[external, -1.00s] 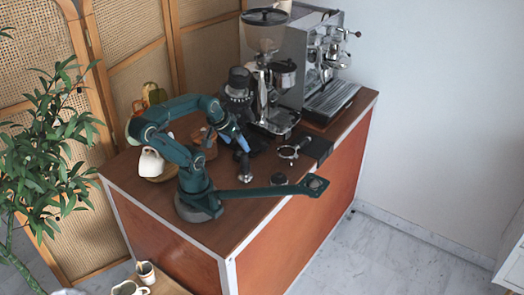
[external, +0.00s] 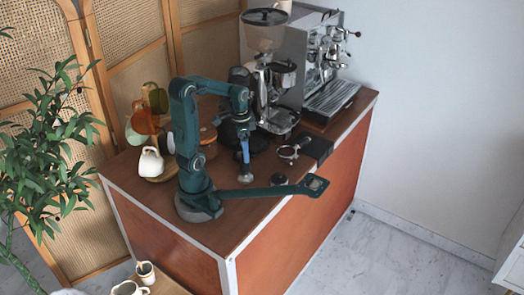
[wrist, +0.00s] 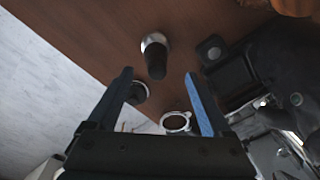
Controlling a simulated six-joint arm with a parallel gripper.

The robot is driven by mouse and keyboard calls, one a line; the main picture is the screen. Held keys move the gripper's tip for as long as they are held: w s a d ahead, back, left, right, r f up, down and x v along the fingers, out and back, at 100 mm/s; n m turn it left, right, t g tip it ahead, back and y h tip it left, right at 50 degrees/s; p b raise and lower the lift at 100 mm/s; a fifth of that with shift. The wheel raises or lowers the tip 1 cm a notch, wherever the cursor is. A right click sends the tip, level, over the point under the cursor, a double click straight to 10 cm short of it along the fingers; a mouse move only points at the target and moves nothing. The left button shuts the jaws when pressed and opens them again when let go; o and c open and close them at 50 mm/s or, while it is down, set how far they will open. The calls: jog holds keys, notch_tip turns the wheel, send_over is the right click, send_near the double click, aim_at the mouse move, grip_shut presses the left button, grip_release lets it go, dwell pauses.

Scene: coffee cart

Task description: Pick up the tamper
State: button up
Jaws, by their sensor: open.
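The tamper (external: 245,178) stands upright on the wooden cart top, its silver base down. In the wrist view the tamper (wrist: 155,58) shows a dark handle over the silver base. My gripper (external: 243,158) points down just above it in the external view. In the wrist view my gripper (wrist: 158,73) has its two blue fingers spread with nothing held. The tamper's handle shows between and slightly beyond the fingertips. Whether a finger touches it cannot be told.
A dark round piece (external: 278,179) and a portafilter (external: 290,152) lie to the right, near the cart's edge. The grinder (external: 268,75) and espresso machine (external: 318,65) stand behind. A white cup (external: 151,162) is at the left. Bare wood surrounds the tamper.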

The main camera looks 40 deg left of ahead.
aim_at(245, 167)
notch_tip(245, 167, down, 2)
jog(key=shift+s+f+g, duration=0.1)
jog(key=shift+s+g, duration=0.05)
jog(key=shift+g, duration=0.35)
jog(key=shift+f, duration=2.3)
grip_shut()
